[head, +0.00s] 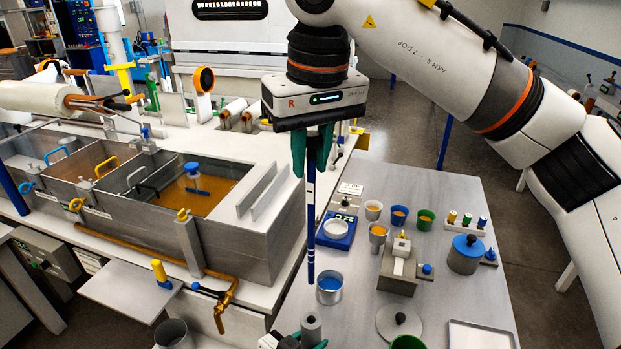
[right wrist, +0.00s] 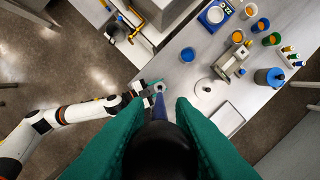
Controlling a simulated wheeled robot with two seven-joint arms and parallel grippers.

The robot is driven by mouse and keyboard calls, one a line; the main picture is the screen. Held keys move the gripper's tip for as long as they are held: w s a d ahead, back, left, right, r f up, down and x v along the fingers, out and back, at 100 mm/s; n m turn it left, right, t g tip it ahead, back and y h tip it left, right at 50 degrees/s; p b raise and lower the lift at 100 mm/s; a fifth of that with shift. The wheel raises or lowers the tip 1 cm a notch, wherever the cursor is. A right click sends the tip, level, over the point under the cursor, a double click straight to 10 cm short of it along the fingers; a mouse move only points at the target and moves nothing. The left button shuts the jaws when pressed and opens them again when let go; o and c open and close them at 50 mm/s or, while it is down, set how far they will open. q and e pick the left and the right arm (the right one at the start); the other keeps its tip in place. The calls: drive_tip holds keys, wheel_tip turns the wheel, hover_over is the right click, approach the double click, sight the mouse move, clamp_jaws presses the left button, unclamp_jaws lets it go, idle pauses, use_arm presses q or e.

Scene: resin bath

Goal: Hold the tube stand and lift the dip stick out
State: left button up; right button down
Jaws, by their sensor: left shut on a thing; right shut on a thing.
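The dip stick (head: 310,215) is a long, thin dark blue rod with white bands. It hangs upright from my right gripper (head: 312,155), whose green fingers are shut on its upper part. Its lower end shows in the head view a little above the tube stand (head: 311,328), with a visible gap. The stand is a small grey cylinder at the bottom edge, its base cut off. My left gripper (head: 307,342) is shut around the stand. In the right wrist view the stand's ring-shaped top (right wrist: 159,88) shows beyond the right fingers, beside the left gripper.
A blue-filled cup (head: 329,288) stands close right of the stick. The table also carries a scale (head: 337,232), several cups, a grey press (head: 398,268), a lidded pot (head: 465,254) and a tray (head: 481,335). The metal bath (head: 150,235) stands at left.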

drive_tip(key=shift+r, duration=0.2)
use_arm(q)
drive_tip(key=o, duration=1.1)
drive_tip(key=shift+c, duration=0.2)
